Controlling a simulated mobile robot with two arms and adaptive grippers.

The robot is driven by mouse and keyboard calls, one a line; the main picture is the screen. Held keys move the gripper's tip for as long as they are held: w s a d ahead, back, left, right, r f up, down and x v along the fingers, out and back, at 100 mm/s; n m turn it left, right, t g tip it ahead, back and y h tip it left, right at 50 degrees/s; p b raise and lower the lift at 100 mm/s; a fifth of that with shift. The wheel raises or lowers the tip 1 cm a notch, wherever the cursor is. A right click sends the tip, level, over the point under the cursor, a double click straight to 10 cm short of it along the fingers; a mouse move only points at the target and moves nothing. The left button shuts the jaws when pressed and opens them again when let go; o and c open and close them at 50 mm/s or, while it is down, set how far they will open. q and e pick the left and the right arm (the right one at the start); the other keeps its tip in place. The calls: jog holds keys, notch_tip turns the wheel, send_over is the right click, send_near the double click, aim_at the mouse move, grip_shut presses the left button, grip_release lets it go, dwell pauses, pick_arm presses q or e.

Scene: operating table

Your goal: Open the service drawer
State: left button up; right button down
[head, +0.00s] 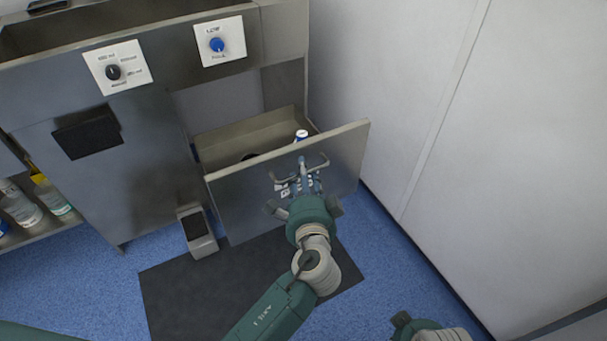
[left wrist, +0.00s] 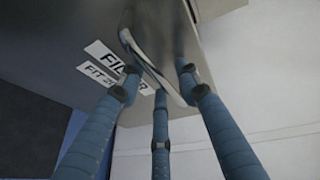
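The service drawer (head: 235,200) stands pulled out from the lower right of the metal cabinet, and its inside shows from above. A bar handle (head: 322,160) is on its front; the handle also shows in the left wrist view (left wrist: 150,66), beside white labels with dark lettering. The fingers (left wrist: 160,80) hide part of the handle and labels. Part of my right gripper (head: 418,327) shows at the bottom edge; its fingers cannot be made out.
A small white bottle with a blue cap (head: 301,135) and a dark item (head: 250,156) are in the drawer. A pedal box (head: 198,232) stands left of the drawer, near a dark floor mat (head: 180,290). A white wall (head: 410,90) is close on the right. Bottles (head: 50,196) stand at far left.

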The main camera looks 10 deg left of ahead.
pick_arm(q)
jog(key=v, duration=1.2)
dwell(0.4)
